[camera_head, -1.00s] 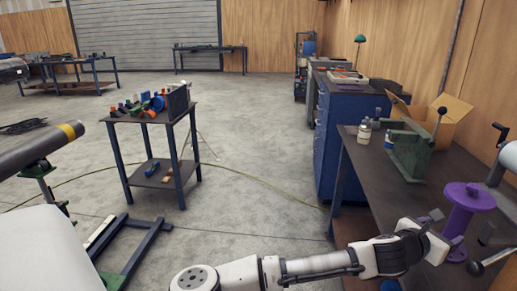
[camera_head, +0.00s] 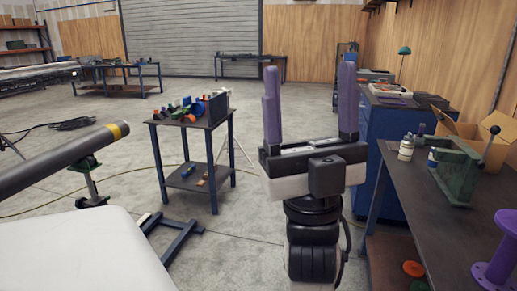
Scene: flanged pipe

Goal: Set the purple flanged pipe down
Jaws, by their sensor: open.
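The purple flanged pipe (camera_head: 495,262) stands on end on the dark workbench (camera_head: 425,215) at the right. The picture's right edge cuts off part of it. My gripper (camera_head: 309,75) is raised near the middle of the view, with its two purplish fingers pointing up and wide apart. Nothing is between them. It is left of the workbench and well apart from the pipe.
A green vise-like tool (camera_head: 455,170), bottles (camera_head: 406,149) and an open cardboard box (camera_head: 478,130) are on the workbench. A small table (camera_head: 210,120) with colored parts stands at left centre. A dark pipe (camera_head: 60,160) on a stand is at the left.

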